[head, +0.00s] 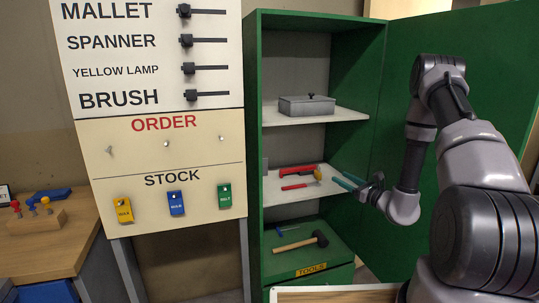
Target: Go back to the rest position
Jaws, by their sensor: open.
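My gripper (345,180) is at the open front of the green cabinet (252,150), at the height of the middle shelf. Its two teal fingers point left toward the shelf, apart, with nothing seen between them. My arm comes in from the right side of the picture. On the middle shelf (290,208), left of the fingers, lie a red tool (297,170), a yellow-headed piece (318,174) and a smaller red-handled tool (294,187). They look apart from the fingers, though the depth is hard to judge.
The open green door (400,70) stands behind my arm. A grey box (307,105) sits on the top shelf. A mallet (302,242) lies on the lowest level. The order board (165,150) with coloured tags is at left, beside a wooden table (50,255).

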